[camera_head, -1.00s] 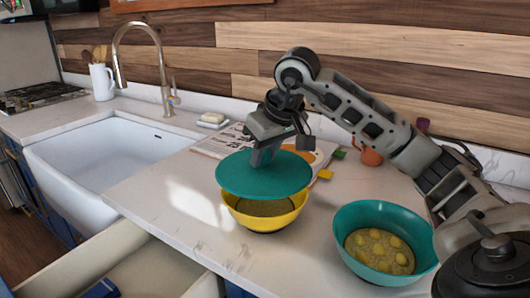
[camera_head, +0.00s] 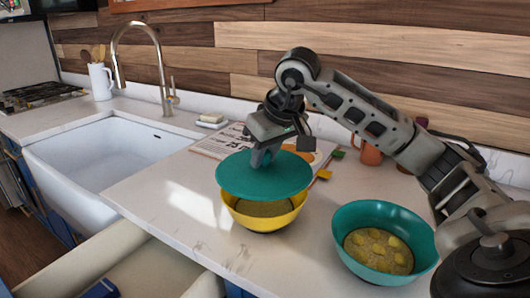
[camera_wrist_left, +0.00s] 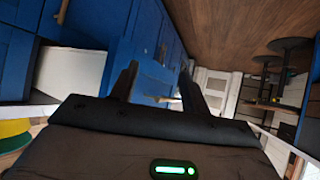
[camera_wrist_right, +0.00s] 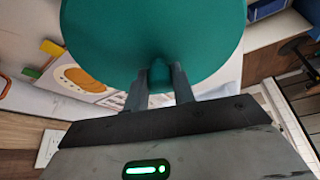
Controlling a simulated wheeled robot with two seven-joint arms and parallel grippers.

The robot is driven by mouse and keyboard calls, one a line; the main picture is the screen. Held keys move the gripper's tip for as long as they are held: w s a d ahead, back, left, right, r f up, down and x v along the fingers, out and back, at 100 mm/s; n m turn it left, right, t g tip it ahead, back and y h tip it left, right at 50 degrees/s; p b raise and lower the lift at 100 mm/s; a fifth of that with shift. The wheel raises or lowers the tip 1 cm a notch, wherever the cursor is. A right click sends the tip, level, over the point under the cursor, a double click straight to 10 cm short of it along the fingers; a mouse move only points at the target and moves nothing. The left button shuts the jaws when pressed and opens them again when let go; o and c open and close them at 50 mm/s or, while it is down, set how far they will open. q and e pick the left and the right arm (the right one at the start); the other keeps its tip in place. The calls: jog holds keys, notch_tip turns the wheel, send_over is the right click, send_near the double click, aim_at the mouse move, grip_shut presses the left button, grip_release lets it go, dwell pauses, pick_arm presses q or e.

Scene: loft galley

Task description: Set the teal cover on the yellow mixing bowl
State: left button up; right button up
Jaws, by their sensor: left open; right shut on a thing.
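The teal cover (camera_head: 264,180) is a flat round disc held level just above the yellow mixing bowl (camera_head: 262,216). A gap at the front shows the bowl's inside under the cover; whether the back edges touch is hidden. My right gripper (camera_head: 262,158) comes down from above and is shut on the cover's knob. In the right wrist view the teal cover (camera_wrist_right: 150,35) fills the top, with its knob between the fingers (camera_wrist_right: 158,84). My left gripper (camera_wrist_left: 168,85) is open and empty in the left wrist view, over the floor beside blue cabinets; the head view does not show it.
A teal bowl (camera_head: 372,217) with yellow lumps stands to the right of the yellow bowl. An open recipe book (camera_head: 222,146) lies behind, with an orange mug (camera_head: 370,153) beyond. The white sink (camera_head: 100,158) is left. An open drawer (camera_head: 140,268) juts out in front.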

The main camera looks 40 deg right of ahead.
jog(key=shift+f, duration=0.2)
dwell(0.4)
jog(key=shift+f+b, duration=0.45)
jog(key=shift+b, duration=0.05)
jog(key=shift+f, duration=0.1)
jog(key=shift+f, duration=0.15)
jog(key=shift+f+b, duration=0.35)
jog(key=shift+b, duration=0.1)
jog(key=shift+f, duration=0.1)
dwell(0.5)
jog(key=shift+f+b, duration=0.4)
jog(key=shift+f, duration=0.1)
jog(key=shift+f, duration=0.35)
dwell(1.2)
